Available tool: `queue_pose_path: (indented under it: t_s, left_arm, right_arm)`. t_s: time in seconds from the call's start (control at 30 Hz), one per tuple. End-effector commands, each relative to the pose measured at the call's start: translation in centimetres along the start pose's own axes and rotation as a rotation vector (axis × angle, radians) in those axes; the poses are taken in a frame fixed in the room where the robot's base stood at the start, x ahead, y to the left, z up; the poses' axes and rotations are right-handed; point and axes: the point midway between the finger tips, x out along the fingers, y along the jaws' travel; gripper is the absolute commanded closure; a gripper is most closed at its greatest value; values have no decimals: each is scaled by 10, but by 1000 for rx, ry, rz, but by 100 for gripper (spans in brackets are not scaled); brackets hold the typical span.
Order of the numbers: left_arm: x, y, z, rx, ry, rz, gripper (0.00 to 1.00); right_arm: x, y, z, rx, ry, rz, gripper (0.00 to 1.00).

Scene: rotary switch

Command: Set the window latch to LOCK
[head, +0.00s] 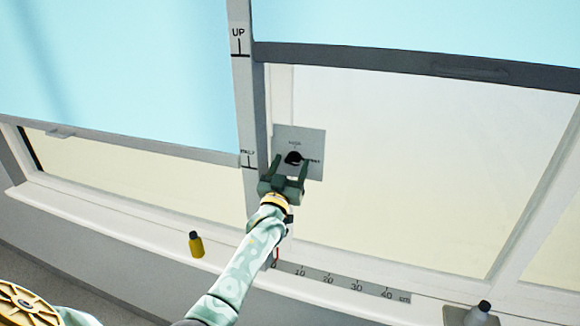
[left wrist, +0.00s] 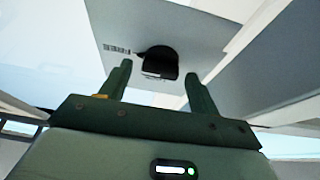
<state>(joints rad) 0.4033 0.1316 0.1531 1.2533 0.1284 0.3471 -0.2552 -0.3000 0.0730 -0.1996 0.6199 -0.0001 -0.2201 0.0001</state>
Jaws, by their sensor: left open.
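The window latch is a black rotary knob (head: 293,158) on a square grey plate (head: 313,142) fixed at the window frame. Small labels stand above and to the right of the knob; they are too small to read surely. My left gripper (head: 289,168) is open in front of the plate, its two fingers reaching to either side of the knob's lower part. In the left wrist view the knob (left wrist: 159,61) lies just beyond the open fingertips, between them and apart from them. The right gripper is not in view.
A centimetre scale (head: 340,281) runs along the sill. Blue blinds (head: 120,70) cover the upper windows. The pane right of the plate is clear.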

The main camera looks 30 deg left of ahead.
Motion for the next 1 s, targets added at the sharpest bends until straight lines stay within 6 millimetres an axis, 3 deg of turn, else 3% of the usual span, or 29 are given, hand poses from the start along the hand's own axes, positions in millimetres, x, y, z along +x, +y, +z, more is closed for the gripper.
queue_pose_path:
  t_s: [0.07,0.2,0.23,0.67,1.0]
  left_arm:
    - [0,0,0,0,0,0,38]
    - [0,0,0,0,0,0,77]
    - [0,0,0,0,0,0,83]
    - [0,1,-1,-67,0,-26,83]
    - [0,2,-2,-304,-3,-125,83]
  right_arm:
    - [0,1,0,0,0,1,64]
    - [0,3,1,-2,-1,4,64]
    - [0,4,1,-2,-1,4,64]
    - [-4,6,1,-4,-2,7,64]
    - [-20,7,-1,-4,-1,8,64]
